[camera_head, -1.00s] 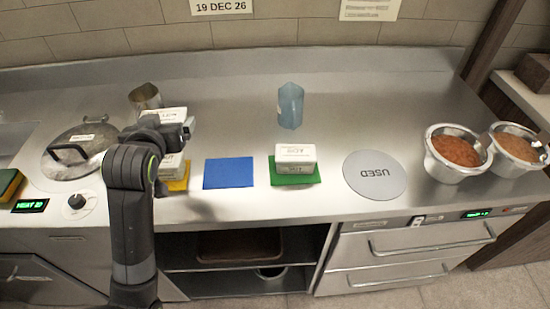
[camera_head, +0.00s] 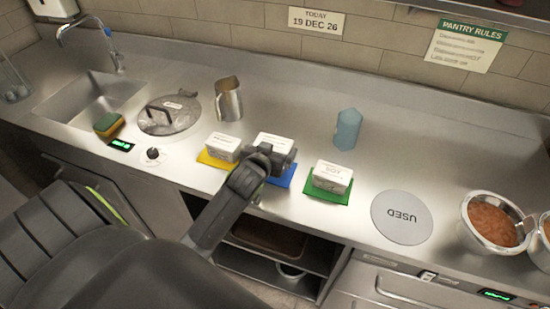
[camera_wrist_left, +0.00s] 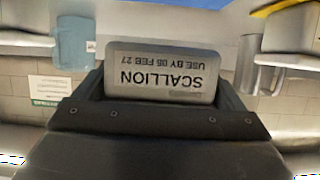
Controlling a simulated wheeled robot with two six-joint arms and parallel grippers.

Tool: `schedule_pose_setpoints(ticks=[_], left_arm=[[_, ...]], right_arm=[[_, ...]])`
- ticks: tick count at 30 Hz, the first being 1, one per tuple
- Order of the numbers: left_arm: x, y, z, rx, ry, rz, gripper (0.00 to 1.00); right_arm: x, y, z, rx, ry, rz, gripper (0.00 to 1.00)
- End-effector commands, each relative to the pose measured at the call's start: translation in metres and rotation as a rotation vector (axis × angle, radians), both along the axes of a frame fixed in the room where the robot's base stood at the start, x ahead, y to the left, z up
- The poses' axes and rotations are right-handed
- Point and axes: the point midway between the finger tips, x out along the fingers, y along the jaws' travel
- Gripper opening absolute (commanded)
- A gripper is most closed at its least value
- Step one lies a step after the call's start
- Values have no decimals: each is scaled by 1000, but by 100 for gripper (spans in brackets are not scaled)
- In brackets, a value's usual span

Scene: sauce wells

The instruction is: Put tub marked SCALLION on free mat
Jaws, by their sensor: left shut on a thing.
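The tub marked SCALLION (camera_wrist_left: 163,78) is a pale box with a lid label, upside down in the left wrist view. My left gripper (camera_head: 271,156) is shut on it. In the head view the tub (camera_head: 272,141) is over the blue mat (camera_head: 287,177), partly hidden by the gripper. I cannot tell whether it touches the mat. A white tub (camera_head: 223,146) sits on the yellow mat (camera_head: 213,162) to the left. Another white tub (camera_head: 332,174) sits on the green mat (camera_head: 326,194) to the right. My right gripper is not in view.
A metal pitcher (camera_head: 229,100) and a lidded pot (camera_head: 168,118) stand behind and left. A blue cup (camera_head: 347,130) stands behind the green mat. A round grey USED plate (camera_head: 401,218) and a bowl of brown food (camera_head: 492,220) are at right.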

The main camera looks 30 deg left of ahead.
Motion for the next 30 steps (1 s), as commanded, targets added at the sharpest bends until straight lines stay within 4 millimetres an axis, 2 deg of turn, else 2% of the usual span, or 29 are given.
schedule_pose_setpoints(ticks=[6,9,17,30], left_arm=[[0,0,-28,-1,1,0,59],[0,-1,-36,-1,-1,-2,59],[0,-1,-37,0,-2,-2,59],[0,-1,-49,0,-2,-2,59]], right_arm=[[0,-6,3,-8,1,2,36],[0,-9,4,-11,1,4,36],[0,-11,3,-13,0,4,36],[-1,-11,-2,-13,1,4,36]])
